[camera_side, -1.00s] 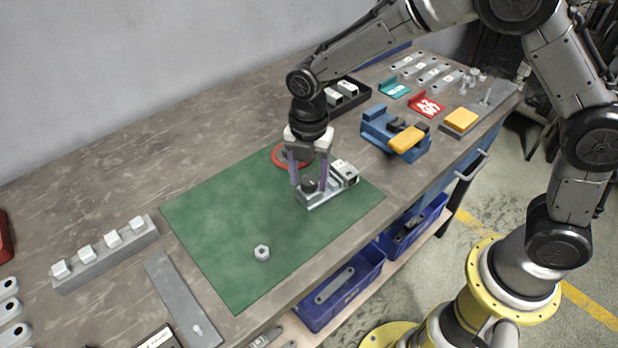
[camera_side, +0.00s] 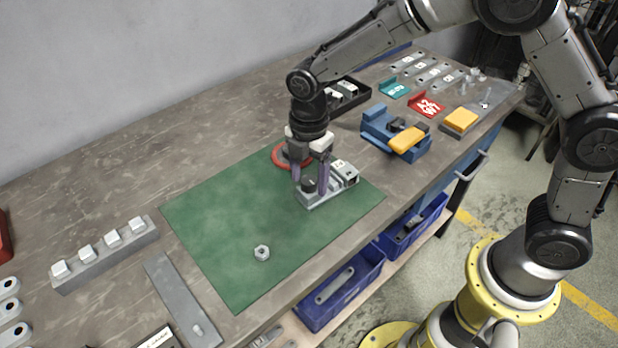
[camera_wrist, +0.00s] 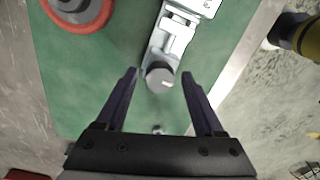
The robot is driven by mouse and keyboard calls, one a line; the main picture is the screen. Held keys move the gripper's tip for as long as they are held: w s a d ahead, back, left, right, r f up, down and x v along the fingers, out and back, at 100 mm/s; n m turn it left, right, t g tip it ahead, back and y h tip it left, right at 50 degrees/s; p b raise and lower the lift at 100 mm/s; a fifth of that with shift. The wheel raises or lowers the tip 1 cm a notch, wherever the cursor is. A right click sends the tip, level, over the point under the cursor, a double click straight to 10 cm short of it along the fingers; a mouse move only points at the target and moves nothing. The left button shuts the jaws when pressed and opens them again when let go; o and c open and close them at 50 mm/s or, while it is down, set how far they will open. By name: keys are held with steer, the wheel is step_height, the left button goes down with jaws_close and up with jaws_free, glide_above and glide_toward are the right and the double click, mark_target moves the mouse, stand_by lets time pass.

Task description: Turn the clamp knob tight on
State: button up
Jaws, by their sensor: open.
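The clamp knob (camera_side: 309,185) is a dark round knob at the near left end of a grey metal clamp (camera_side: 343,184) on the green mat (camera_side: 215,235). My gripper (camera_side: 311,190) points down at the knob, one finger on each side. In the wrist view the gripper (camera_wrist: 160,78) is open, with visible gaps between its fingers and the knob. Whether a finger touches the knob is hard to tell in the side view.
A red ring (camera_side: 281,157) lies behind my gripper on the mat. A hex nut (camera_side: 262,253) sits alone at the front of the mat. A blue vise (camera_side: 391,131) with a yellow block (camera_side: 407,140) stands to the right. The mat's left part is clear.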

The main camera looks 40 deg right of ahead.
steer(key=m, duration=1.4)
stand_by(0.4)
jaws_close()
stand_by(0.3)
